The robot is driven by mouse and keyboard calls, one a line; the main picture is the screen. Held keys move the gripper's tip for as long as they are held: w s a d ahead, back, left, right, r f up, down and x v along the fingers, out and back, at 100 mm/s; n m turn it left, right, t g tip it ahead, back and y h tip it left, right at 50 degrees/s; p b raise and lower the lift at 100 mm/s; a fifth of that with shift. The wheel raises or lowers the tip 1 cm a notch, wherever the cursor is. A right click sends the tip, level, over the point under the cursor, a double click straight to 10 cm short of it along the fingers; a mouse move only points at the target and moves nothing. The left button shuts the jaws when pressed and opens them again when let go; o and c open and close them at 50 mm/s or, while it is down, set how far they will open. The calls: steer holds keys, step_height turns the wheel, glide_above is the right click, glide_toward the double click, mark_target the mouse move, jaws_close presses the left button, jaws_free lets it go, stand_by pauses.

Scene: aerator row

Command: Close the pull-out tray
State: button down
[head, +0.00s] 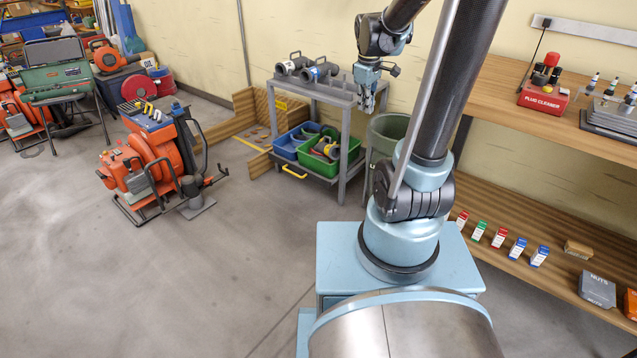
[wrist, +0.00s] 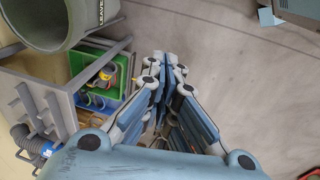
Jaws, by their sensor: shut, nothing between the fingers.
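The pull-out tray (head: 310,177) is a dark, low tray at the bottom of a grey metal stand (head: 343,150), with a yellow handle (head: 294,172) on its front left. It juts out from under the stand's top, so it stands at least partly open. A blue bin (head: 290,143) and a green bin (head: 322,160) sit on it. My gripper (head: 367,108) is shut and empty, pointing down beside the stand's right front, apart from the tray. In the wrist view its fingers (wrist: 166,62) meet, with the green bin (wrist: 113,97) to their left. The handle is not clear there.
Pipe fittings (head: 307,70) lie on the stand's top. A grey-green bucket (head: 388,131) stands right of it, close to my arm. An orange reel machine (head: 155,155) stands to the left. The floor (head: 240,240) before the tray is clear.

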steer(key=w+a+f+n, duration=0.5)
steer(key=w+f, duration=0.3)
steer(key=w, duration=0.3)
steer(key=w+a+f+n, duration=0.4)
steer(key=w+a+f, duration=0.1)
steer(key=w+f, duration=0.5)
steer(key=w+a+f+n, duration=0.3)
steer(key=f, duration=0.7)
steer(key=w+a+f+n+h, duration=0.1)
steer(key=w+a+f+n, duration=0.15)
steer(key=f, duration=0.85)
steer(key=w+a+f+n, duration=0.2)
steer(key=a+f+n, duration=0.2)
steer(key=f, duration=0.6)
steer(key=w+d+f, duration=0.3)
steer(key=w+f, duration=0.2)
steer(key=f, duration=0.4)
steer(key=shift+d, duration=0.35)
steer(key=shift+f, duration=0.1)
